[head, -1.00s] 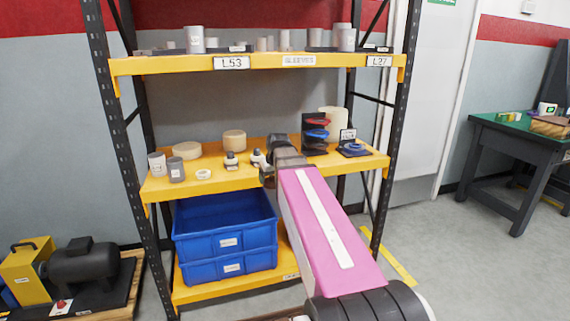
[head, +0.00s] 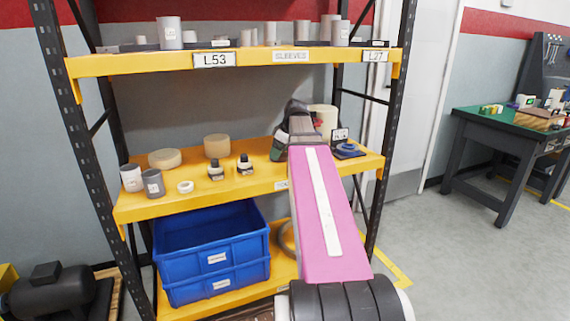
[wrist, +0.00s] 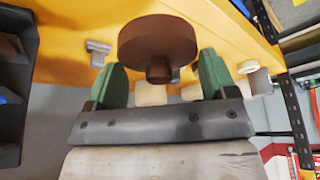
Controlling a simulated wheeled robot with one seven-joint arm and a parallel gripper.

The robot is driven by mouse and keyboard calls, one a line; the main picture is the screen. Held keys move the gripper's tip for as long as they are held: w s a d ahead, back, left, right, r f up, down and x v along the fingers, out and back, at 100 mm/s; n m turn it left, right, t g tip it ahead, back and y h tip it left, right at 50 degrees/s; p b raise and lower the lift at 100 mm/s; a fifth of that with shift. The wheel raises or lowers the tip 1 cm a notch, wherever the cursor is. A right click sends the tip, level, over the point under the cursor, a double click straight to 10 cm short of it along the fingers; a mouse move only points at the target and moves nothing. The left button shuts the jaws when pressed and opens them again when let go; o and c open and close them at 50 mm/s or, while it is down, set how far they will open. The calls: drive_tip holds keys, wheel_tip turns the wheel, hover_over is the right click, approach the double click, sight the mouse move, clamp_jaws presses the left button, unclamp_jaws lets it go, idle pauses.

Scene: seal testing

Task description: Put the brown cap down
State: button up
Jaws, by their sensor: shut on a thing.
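The brown cap (wrist: 158,38) is a wide round disc with a short stem, in front of the shelf in the wrist view. My gripper (wrist: 160,68) has two green fingers, one on each side of the stem, and is shut on the cap. In the head view my arm mostly hides my gripper at the right part of the middle yellow shelf (head: 150,205); a bit of green finger (head: 278,149) shows. The cap cannot be made out in the head view.
On the middle shelf stand cream discs (head: 165,158), grey cups (head: 153,183), a small white ring (head: 185,187) and two small black-and-white fittings (head: 245,165). A blue piece on a dark stand (head: 348,151) is right of my arm. Blue crates (head: 210,245) sit below. The shelf's front middle is clear.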

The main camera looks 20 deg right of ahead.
drive_tip(key=w+d+f, duration=0.3)
drive_tip(key=d, duration=0.1)
drive_tip(key=shift+w+f, duration=0.15)
drive_tip(key=shift+w, duration=0.25)
drive_tip(key=shift+f, duration=2)
drive_tip(key=o, duration=0.8)
drive_tip(key=shift+f, duration=0.1)
drive_tip(key=v, duration=1.2)
drive_tip(key=shift+a, duration=0.15)
